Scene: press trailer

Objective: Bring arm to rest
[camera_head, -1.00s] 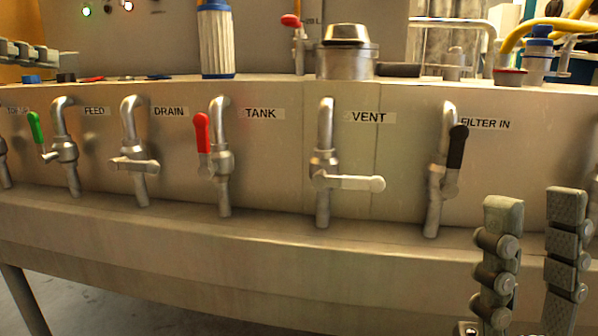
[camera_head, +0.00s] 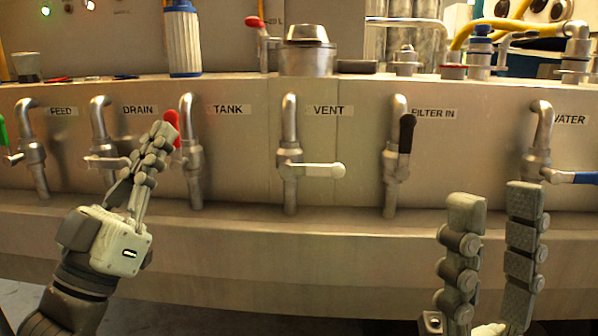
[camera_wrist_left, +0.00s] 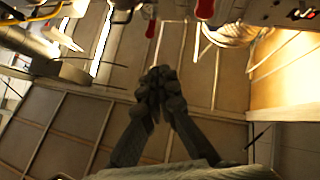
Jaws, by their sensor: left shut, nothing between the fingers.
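My left gripper (camera_head: 160,134) is shut and empty, pointing up in front of the panel between the DRAIN and TANK labels. Its fingertips overlap the red TANK valve handle (camera_head: 172,121); I cannot tell whether they touch it. In the left wrist view the closed fingers (camera_wrist_left: 160,76) meet at the centre with nothing between them. My right gripper (camera_head: 496,196) is at the lower right, its two fingers upright and apart, with nothing between them.
The metal panel carries a row of valves: DRAIN valve (camera_head: 104,140), VENT valve (camera_head: 291,160) with pale lever, FILTER IN valve (camera_head: 393,165) with black lever, WATER valve (camera_head: 538,140). A ledge (camera_head: 300,230) runs below. A blue-capped ribbed cylinder (camera_head: 183,42) stands on top.

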